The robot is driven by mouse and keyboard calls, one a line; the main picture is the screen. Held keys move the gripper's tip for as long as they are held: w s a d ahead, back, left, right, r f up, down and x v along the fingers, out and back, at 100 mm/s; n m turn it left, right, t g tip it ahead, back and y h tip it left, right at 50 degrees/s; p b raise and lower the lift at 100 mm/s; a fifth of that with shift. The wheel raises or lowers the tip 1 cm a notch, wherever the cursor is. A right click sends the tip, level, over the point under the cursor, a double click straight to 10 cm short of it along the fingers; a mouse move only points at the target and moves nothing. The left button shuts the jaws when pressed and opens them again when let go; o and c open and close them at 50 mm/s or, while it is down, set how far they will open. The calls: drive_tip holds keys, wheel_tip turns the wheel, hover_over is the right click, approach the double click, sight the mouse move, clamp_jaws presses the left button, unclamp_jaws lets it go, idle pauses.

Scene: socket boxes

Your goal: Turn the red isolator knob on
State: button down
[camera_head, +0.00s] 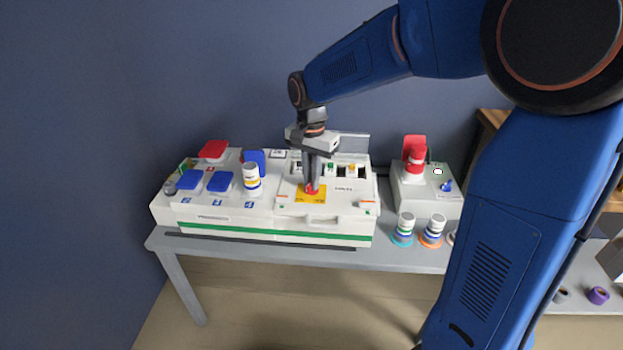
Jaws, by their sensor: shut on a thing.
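The red isolator knob (312,189) sits on a yellow plate (301,197) on the front right part of a white socket box (283,224). My gripper (312,186) points down from above and is shut on the knob. The fingers cover most of the knob, so I cannot tell which way its handle points. The markings on the yellow plate are too small to read.
Blue covers (219,181), a red cover (213,149) and a white plug (251,179) are on the box's left part. A smaller box (426,201) with a red plug (415,158) stands right. Two banded plugs (403,230) stand near the grey table's (290,256) front edge.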

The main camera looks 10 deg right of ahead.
drive_tip(key=m, duration=0.3)
drive_tip(key=shift+m, duration=0.5)
drive_tip(key=c, duration=1.8)
unclamp_jaws()
drive_tip(key=shift+r, duration=0.15)
wheel_tip(320, 180, up, 17)
drive_tip(key=shift+r, duration=0.1)
